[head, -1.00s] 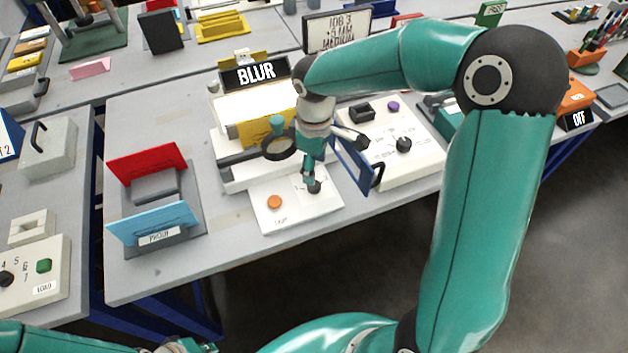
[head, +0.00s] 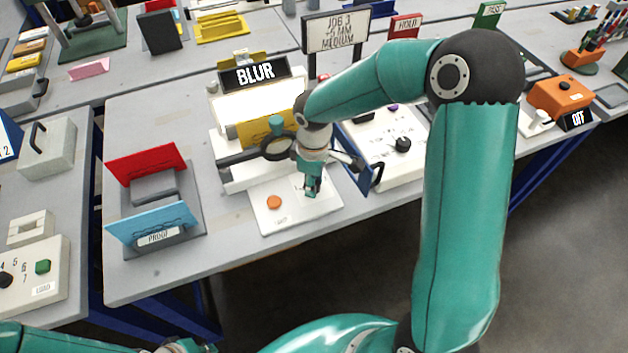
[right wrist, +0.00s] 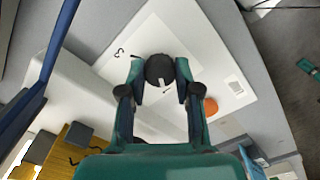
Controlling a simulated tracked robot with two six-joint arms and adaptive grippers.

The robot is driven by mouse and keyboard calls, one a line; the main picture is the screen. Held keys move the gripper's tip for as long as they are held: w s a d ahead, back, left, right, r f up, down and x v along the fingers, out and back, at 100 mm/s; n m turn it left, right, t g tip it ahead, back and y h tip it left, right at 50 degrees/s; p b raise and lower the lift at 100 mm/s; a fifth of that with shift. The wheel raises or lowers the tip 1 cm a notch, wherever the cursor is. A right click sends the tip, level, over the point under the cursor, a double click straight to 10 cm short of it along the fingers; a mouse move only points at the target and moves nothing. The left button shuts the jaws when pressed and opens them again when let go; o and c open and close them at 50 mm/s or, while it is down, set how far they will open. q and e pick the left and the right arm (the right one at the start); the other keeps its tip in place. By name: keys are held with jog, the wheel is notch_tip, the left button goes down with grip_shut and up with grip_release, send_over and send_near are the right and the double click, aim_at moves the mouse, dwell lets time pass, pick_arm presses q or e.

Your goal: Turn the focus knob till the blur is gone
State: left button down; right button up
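The focus knob (right wrist: 160,70) is black with a white mark and stands on a white panel (head: 262,217) with an orange button (head: 274,202). My right gripper (head: 312,192) points down over this panel. In the right wrist view its fingers (right wrist: 160,78) are on both sides of the knob and look closed against it. In the head view the gripper hides the knob. A display sign (head: 255,74) behind the panel reads BLUR. Part of my left gripper (head: 190,346) shows at the bottom edge; its fingers cannot be made out.
A magnifier ring (head: 277,147) and yellow block stand just behind my right gripper. A blue-framed plate (head: 357,168) and a white box with a black knob (head: 403,145) are to its right. A red and blue stand (head: 152,160) is to the left.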

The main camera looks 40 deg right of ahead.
grip_shut()
jog(key=shift+f+m+b, duration=0.1)
jog(key=shift+m+b, duration=0.95)
jog(key=shift+m, duration=0.05)
jog(key=shift+m+b, duration=0.9)
jog(key=shift+m, duration=0.3)
jog(key=m+b, duration=0.2)
jog(key=m, duration=0.1)
jog(key=shift+m, duration=0.3)
jog(key=shift+w+m+b, duration=0.1)
jog(key=shift+m+b, duration=0.6)
jog(key=shift+m, duration=1.1)
jog(key=shift+r, duration=0.2)
